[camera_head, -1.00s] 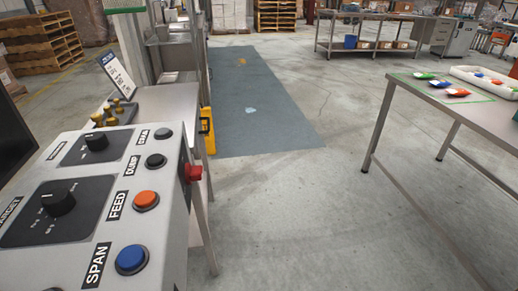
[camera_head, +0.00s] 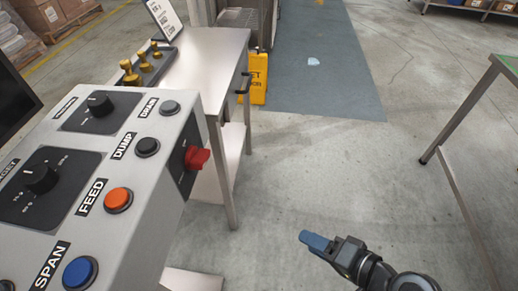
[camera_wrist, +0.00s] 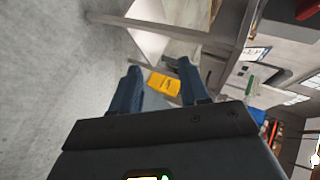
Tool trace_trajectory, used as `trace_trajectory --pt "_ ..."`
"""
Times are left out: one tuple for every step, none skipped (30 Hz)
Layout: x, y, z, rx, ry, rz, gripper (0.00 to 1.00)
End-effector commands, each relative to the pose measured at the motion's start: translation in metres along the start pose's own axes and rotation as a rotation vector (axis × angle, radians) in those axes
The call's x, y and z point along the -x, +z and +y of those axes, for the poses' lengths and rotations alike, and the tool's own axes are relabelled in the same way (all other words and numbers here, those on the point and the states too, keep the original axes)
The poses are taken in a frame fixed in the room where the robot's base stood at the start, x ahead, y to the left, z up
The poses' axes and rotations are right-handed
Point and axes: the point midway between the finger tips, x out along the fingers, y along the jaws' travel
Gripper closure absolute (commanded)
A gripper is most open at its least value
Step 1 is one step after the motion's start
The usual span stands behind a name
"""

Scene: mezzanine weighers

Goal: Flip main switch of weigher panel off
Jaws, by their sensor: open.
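The weigher panel (camera_head: 150,190) is a grey sloped box at the left of the head view, with labelled buttons and two dials on top. A red rotary switch (camera_head: 197,158) on a black plate sits on its right side face. My gripper (camera_head: 315,241) is at the lower middle of the head view, over the floor, to the right of the switch and well apart from it. In the wrist view my gripper (camera_wrist: 158,80) shows two blue fingers spread apart with nothing between them. The switch cannot be made out in the wrist view.
A steel table (camera_head: 205,60) with brass weights (camera_head: 140,65) stands behind the panel. A yellow floor sign (camera_head: 256,85) stands beside it and also shows in the wrist view (camera_wrist: 164,86). A green-edged table (camera_head: 490,85) is at the right. The floor between is clear.

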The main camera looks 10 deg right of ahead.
Motion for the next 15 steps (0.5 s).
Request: trace_trajectory --pt "-0.017 -0.008 -0.023 -0.053 -0.052 -0.053 0.55" --pt "-0.025 -0.010 -0.035 -0.089 -0.080 -0.093 0.55" --pt "-0.035 -0.013 -0.052 -0.134 -0.120 -0.146 0.55" --pt "-0.042 -0.015 -0.065 -0.165 -0.150 -0.187 0.55" --pt "-0.048 -0.018 -0.080 -0.195 -0.182 -0.229 0.55" --pt "-0.054 -0.020 -0.098 -0.230 -0.222 -0.283 0.55" --pt "-0.058 -0.022 -0.112 -0.254 -0.251 -0.324 0.55" --pt "-0.061 -0.024 -0.126 -0.275 -0.280 -0.363 0.55" --pt "-0.064 -0.026 -0.143 -0.300 -0.317 -0.413 0.55" --pt "-0.065 -0.027 -0.155 -0.315 -0.342 -0.448 0.55" --pt "-0.066 -0.028 -0.166 -0.328 -0.365 -0.481 0.55" --pt "-0.066 -0.030 -0.179 -0.343 -0.392 -0.520 0.55" --pt "-0.066 -0.031 -0.188 -0.351 -0.410 -0.544 0.55" --pt "-0.066 -0.032 -0.195 -0.358 -0.426 -0.567 0.55" --pt "-0.066 -0.033 -0.203 -0.365 -0.443 -0.592 0.55"
